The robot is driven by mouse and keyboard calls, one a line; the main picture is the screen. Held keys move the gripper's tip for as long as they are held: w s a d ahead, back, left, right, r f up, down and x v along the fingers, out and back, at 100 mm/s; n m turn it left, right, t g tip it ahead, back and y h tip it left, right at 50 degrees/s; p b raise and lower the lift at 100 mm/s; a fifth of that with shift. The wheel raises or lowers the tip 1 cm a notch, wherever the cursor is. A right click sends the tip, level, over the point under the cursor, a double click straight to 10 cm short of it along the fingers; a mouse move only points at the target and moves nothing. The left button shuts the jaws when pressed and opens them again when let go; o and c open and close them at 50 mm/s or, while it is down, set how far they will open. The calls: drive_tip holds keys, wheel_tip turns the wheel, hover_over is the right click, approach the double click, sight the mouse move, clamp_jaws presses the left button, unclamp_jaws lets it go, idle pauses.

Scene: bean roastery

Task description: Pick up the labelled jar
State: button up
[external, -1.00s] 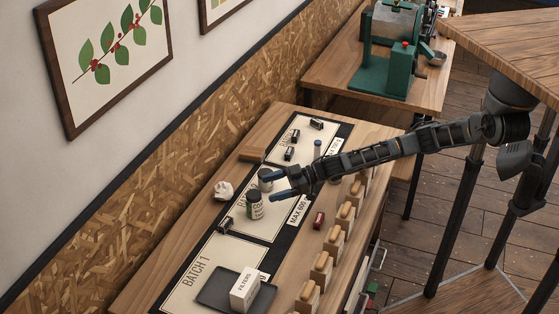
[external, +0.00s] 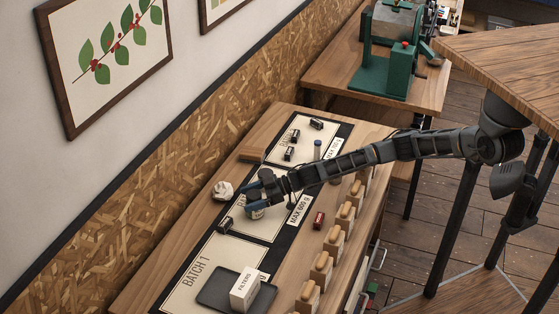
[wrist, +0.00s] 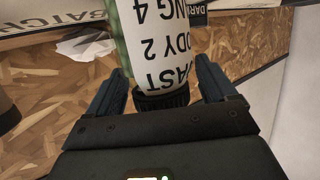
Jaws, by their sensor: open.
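The labelled jar (wrist: 158,40) fills the upper middle of the wrist view, with a white label, upside-down black lettering, a greenish edge and a black ribbed lid. My gripper (wrist: 160,82) is open, with one blue finger on each side of the jar's lid end. No firm contact is clear. In the external view, my gripper (external: 256,197) is over the middle batch mat, and only a low part of the jar (external: 257,214) shows beneath it; the rest is hidden.
Crumpled white paper (external: 222,190) lies left of my gripper. A small black item (external: 225,224) is close to the jar, and a red one (external: 318,220) is to the right. A tray (external: 211,297) with a filters box (external: 245,287) stands in front. Wooden-topped containers (external: 333,239) line the right side.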

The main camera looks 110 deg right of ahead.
drive_tip(key=shift+w+d, duration=0.1)
drive_tip(key=shift+w, duration=0.3)
drive_tip(key=shift+c, duration=0.4)
drive_tip(key=c, duration=1.1)
